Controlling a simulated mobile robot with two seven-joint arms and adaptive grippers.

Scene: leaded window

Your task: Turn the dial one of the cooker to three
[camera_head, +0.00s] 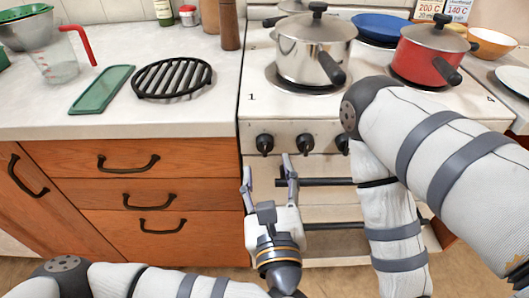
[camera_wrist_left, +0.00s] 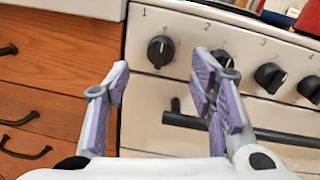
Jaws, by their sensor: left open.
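The cooker (camera_head: 400,122) is white, with a row of black dials along its front panel. Dial one (camera_head: 265,143) is the leftmost, below the printed 1. In the left wrist view dial one (camera_wrist_left: 161,51) shows whole under its number, beyond the gap between my fingers; its exact setting is too small to read surely. My left gripper (camera_head: 267,168) is open and empty, just below and in front of dial one, apart from it. In the left wrist view a finger of the left gripper (camera_wrist_left: 165,88) partly covers dial two (camera_wrist_left: 221,57). My right gripper is out of view.
The oven handle (camera_head: 315,182) runs below the dials, close to my left gripper. A steel pot (camera_head: 308,50) and a red pot (camera_head: 425,55) stand on the hob. My right arm covers the panel's right part. Wooden drawers (camera_head: 130,195) are at left.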

